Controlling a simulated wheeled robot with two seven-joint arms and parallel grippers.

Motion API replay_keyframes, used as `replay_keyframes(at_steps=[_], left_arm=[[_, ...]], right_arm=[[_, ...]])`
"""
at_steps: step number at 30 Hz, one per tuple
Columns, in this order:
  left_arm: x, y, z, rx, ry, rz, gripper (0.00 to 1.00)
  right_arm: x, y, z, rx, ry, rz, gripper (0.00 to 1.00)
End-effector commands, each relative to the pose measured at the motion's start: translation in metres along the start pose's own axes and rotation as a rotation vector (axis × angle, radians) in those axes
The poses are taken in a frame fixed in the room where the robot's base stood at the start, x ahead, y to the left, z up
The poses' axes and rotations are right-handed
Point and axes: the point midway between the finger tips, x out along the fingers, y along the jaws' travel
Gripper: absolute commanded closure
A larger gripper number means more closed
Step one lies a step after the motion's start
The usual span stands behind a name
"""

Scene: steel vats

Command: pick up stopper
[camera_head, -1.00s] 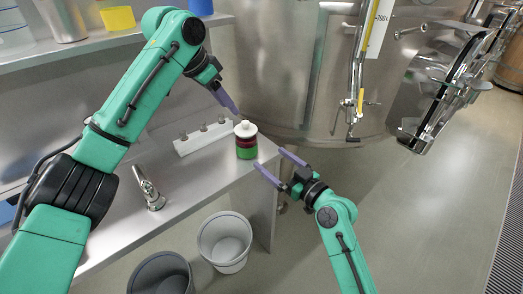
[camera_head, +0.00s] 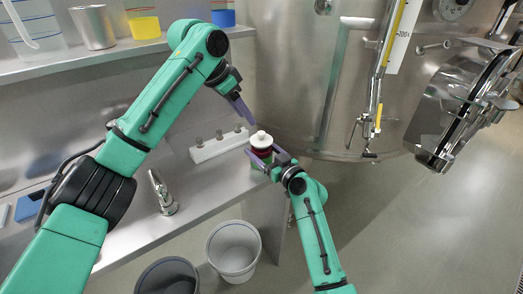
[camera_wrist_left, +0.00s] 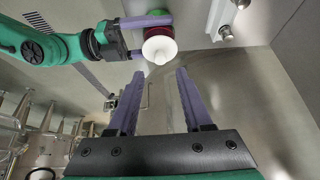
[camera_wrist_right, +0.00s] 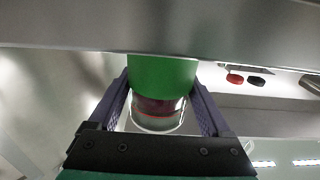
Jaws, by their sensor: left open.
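The white stopper (camera_head: 261,138) sits on top of a dark red and green jar (camera_head: 258,155) near the counter's right edge. The stopper also shows in the left wrist view (camera_wrist_left: 160,47). My left gripper (camera_head: 250,118) is open and empty, above and slightly left of the stopper; in the left wrist view (camera_wrist_left: 158,75) the stopper lies just beyond the fingertips. My right gripper (camera_head: 266,154) has its fingers on either side of the jar. In the right wrist view the green part (camera_wrist_right: 160,75) is between those fingers (camera_wrist_right: 160,95); firm contact is unclear.
A white strip with several grey knobs (camera_head: 219,147) lies left of the jar. A tap (camera_head: 162,193) stands on the counter. A grey bucket (camera_head: 233,250) is on the floor below. A large steel vat (camera_head: 300,90) rises behind.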

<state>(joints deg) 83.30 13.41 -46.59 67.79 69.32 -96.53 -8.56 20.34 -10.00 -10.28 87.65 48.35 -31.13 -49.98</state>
Motion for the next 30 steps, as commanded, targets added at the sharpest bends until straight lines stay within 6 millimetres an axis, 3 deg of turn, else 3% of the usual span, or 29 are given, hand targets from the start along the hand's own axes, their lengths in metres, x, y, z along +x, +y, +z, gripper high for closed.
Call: replay_keyframes(at_steps=[1, 3, 4, 5, 10, 14, 24, 27, 30], left_arm=[[0.0, 0.0, 0.0, 0.0, 0.0, 0.0, 0.5], [0.0, 0.0, 0.0, 0.0, 0.0, 0.0, 0.5], [0.0, 0.0, 0.0, 0.0, 0.0, 0.0, 0.46], [0.0, 0.0, 0.0, 0.002, 0.0, 0.0, 0.36], [0.0, 0.004, -0.004, 0.18, -0.026, -0.016, 0.36], [-0.001, 0.013, -0.011, 0.585, -0.092, -0.041, 0.36], [-0.014, 0.036, -0.031, 1.84, -0.381, 0.027, 0.36], [-0.017, 0.04, -0.035, 2.078, -0.45, 0.076, 0.36], [-0.019, 0.042, -0.036, 2.205, -0.486, 0.111, 0.36]], right_arm=[[0.0, 0.0, 0.0, -0.001, -0.001, 0.0, 0.69], [0.0, 0.0, 0.0, -0.001, -0.001, 0.0, 0.96], [0.0, 0.0, 0.0, -0.001, -0.001, 0.0, 1.0], [0.0, 0.0, 0.001, -0.001, -0.001, 0.0, 1.0], [0.0, 0.0, 0.001, -0.001, -0.001, 0.0, 1.0], [0.0, 0.0, 0.001, -0.001, -0.001, 0.0, 1.0], [-0.001, 0.0, 0.001, -0.001, -0.002, 0.0, 1.0], [-0.001, 0.0, 0.001, -0.001, -0.002, 0.0, 1.0], [-0.001, 0.0, 0.001, -0.001, -0.002, 0.0, 1.0]])
